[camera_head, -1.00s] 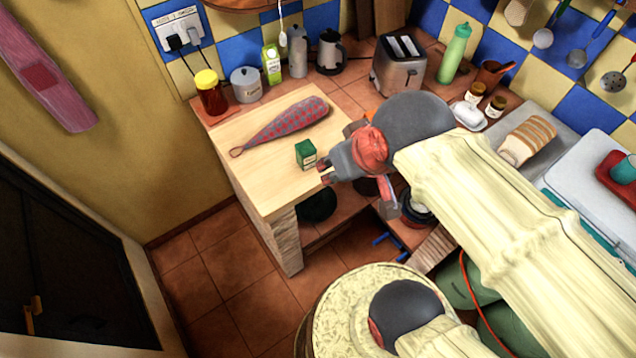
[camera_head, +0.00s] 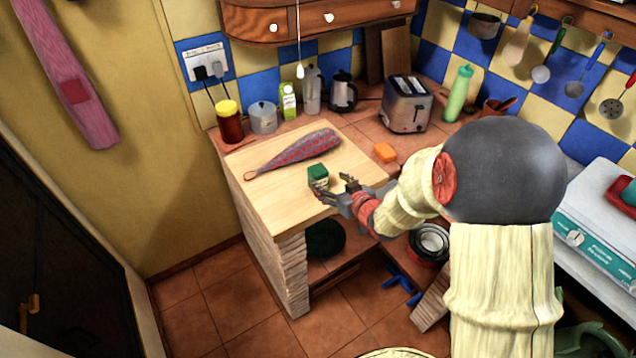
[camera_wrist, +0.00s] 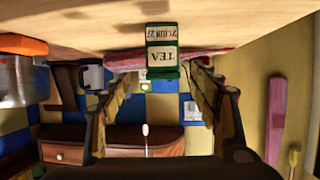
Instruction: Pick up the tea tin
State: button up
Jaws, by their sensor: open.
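The tea tin (camera_head: 318,174) is a small green box with a pale label, standing on the wooden board near its front right. In the wrist view the tea tin (camera_wrist: 162,56) shows upside down, with its "TEA" label facing the camera. My gripper (camera_head: 333,187) is open at the board's front right edge, its fingers pointing at the tin. In the wrist view my gripper (camera_wrist: 162,88) has one finger to each side of the tin's line, with the tin ahead between them. I cannot tell whether either finger touches it.
A checked cloth-like bundle (camera_head: 300,151) lies on the board (camera_head: 270,196) behind the tin. An orange block (camera_head: 384,152) lies to the right. A jar with a yellow lid (camera_head: 229,121), a canister (camera_head: 263,117) and a toaster (camera_head: 407,104) stand farther back.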

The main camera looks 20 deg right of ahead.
aim_at(322, 177)
jog(key=shift+b+x, duration=0.35)
jog(key=shift+x, duration=0.85)
jog(key=shift+b+x, duration=1)
jog(key=shift+x, duration=1.8)
jog(key=shift+a+r, duration=0.15)
jog(key=shift+c, duration=1.4)
jog(key=c, duration=1)
